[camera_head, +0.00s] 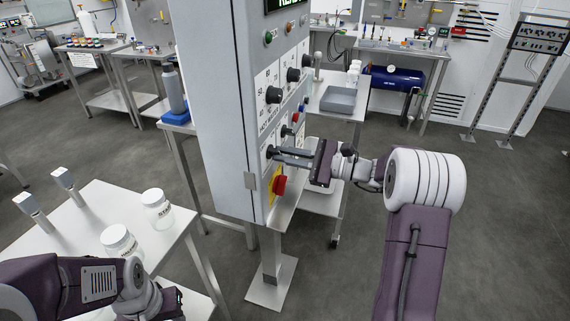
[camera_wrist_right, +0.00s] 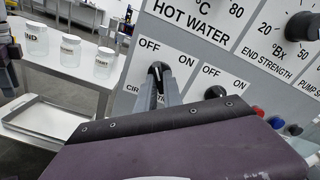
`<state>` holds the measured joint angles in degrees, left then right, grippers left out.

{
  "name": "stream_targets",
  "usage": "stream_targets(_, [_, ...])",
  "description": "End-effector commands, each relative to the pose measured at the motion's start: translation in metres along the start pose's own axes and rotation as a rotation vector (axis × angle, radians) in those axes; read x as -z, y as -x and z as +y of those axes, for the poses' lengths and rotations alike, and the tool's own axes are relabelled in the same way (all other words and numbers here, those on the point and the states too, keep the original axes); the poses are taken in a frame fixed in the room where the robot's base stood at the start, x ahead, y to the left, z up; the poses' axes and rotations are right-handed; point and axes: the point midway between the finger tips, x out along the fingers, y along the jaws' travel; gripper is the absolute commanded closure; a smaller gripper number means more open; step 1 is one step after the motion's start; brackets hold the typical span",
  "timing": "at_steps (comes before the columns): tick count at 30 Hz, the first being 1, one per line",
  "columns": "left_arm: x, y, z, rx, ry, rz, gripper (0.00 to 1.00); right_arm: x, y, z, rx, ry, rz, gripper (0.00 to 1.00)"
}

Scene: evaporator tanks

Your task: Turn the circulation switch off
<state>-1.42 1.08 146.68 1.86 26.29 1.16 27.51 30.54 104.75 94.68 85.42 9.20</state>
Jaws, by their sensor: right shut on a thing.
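The circulation switch (camera_wrist_right: 157,70) is a black knob on the grey control panel, below the words OFF and ON. Its label, partly hidden by my gripper, begins "CIRC". My right gripper (camera_head: 275,154) reaches the panel from the right, its fingers shut on this knob. The fingers (camera_wrist_right: 159,92) show around the knob in the right wrist view.
A second OFF/ON switch (camera_wrist_right: 214,92) sits just right of the held one. A red knob on a yellow plate (camera_head: 279,185) is below. Dials (camera_head: 273,95) are above. A table (camera_head: 105,200) with jars stands at left. Open floor lies at right.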

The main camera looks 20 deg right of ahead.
Motion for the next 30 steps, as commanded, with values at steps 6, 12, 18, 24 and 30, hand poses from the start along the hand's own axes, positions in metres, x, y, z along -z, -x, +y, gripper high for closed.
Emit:
stream_targets(6, [-0.002,-0.018,0.0,0.0,0.0,0.0,0.64,0.002,0.0,0.001,0.001,0.111,-0.001,1.0])
stream_targets(12, [-0.003,-0.024,-0.001,0.0,0.0,0.0,0.64,0.0,0.0,0.0,0.0,0.166,-0.001,1.0])
stream_targets(18, [-0.003,-0.025,-0.001,0.0,0.0,0.0,0.64,0.0,0.0,-0.001,0.0,0.186,0.0,1.0])
stream_targets(24, [-0.003,-0.025,-0.001,0.0,0.0,0.0,0.64,-0.001,0.0,-0.001,0.0,0.188,0.0,1.0])
stream_targets(30, [-0.003,-0.025,-0.001,0.0,0.0,0.0,0.64,-0.001,0.0,-0.001,0.0,0.187,0.0,0.75])
